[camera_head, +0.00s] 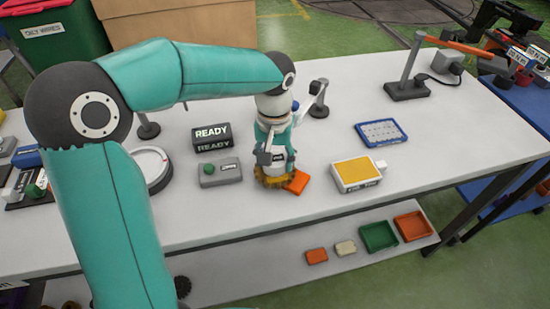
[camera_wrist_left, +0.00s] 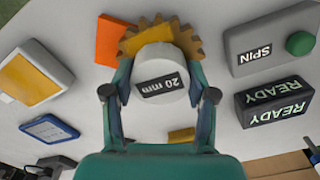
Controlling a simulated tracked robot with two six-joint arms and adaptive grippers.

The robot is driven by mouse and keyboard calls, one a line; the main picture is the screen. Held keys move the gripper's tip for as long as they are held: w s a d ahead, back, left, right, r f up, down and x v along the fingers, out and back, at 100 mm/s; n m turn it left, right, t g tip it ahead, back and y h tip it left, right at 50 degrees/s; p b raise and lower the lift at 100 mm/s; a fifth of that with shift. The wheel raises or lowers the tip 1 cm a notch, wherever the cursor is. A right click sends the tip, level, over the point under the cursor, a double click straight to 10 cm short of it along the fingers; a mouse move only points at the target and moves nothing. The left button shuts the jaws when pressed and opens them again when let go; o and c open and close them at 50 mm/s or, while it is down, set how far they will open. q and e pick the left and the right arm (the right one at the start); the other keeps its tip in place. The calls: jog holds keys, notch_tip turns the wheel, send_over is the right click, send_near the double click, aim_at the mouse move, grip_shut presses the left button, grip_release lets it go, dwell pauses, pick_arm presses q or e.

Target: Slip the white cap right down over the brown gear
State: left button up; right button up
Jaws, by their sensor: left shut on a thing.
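The white cap (camera_wrist_left: 160,75), labelled "20 mm", is between the fingers of my left gripper (camera_wrist_left: 160,97), which is shut on its sides. The brown gear (camera_wrist_left: 188,38) shows past the cap in the left wrist view, with its teeth along the upper side; the cap hides the rest. In the head view my left gripper (camera_head: 274,155) points down over the gear (camera_head: 272,182), and the cap is largely hidden by the fingers. I cannot tell whether the cap touches the gear. My right gripper is not in view.
An orange block (camera_head: 298,182) lies right beside the gear. A grey SPIN box with a green button (camera_head: 221,172) and a READY display (camera_head: 212,138) stand to the left. A yellow-topped box (camera_head: 357,174) and a blue tray (camera_head: 381,133) lie to the right.

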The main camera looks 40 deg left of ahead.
aim_at(275, 158)
pick_arm(q)
jog(key=shift+f, duration=0.2)
dwell(0.5)
jog(key=o, duration=0.9)
jog(key=shift+r, duration=0.1)
notch_tip(275, 158, up, 12)
jog(key=shift+f, duration=0.15)
